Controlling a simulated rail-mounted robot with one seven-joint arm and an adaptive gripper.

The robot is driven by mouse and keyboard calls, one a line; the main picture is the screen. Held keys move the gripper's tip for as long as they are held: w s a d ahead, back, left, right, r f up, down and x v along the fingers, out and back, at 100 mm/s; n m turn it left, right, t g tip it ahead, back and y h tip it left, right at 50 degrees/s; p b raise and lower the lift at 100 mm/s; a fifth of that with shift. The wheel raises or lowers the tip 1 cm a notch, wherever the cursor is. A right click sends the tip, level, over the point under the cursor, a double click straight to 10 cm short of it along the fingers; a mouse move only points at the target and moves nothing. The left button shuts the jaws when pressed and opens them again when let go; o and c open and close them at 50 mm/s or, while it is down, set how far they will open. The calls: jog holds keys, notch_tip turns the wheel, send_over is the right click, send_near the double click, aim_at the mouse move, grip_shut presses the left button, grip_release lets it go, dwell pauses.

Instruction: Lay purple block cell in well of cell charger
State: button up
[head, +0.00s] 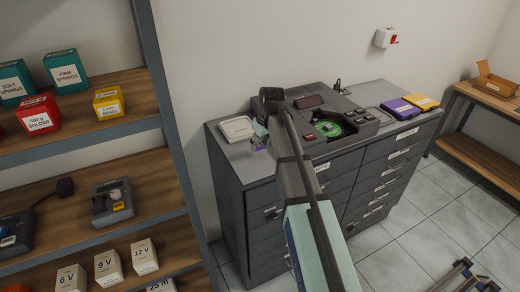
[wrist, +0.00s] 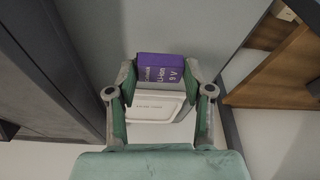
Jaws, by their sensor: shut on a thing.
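My gripper (wrist: 160,78) is shut on a purple block cell (wrist: 160,68) with white lettering, held between its two fingertips in the wrist view. In the head view my gripper (head: 260,137) hangs over the left end of the grey cabinet, with a sliver of the purple block cell (head: 258,147) showing beneath it. Which thing is the cell charger I cannot tell for sure. A dark device with a cord (head: 14,236) on the left shelf and a grey device with a yellow label (head: 112,203) beside it both show in the head view.
A white square lidded thing (head: 237,128) lies on the cabinet (head: 232,160) near my gripper; it also shows below the cell in the wrist view (wrist: 155,106). Purple (head: 400,108) and yellow (head: 422,101) flat items lie right.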

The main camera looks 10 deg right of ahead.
aim_at(261, 147)
jog(key=shift+f+p, duration=0.55)
jog(key=shift+f, duration=1.5)
jog(key=shift+f, duration=0.1)
jog(key=o, duration=1.2)
jog(key=shift+o, duration=0.2)
jog(key=b+v, duration=0.3)
jog(key=v, duration=0.8)
jog(key=shift+s+d+r, duration=0.1)
jog(key=shift+r, duration=0.55)
jog(key=c, duration=0.4)
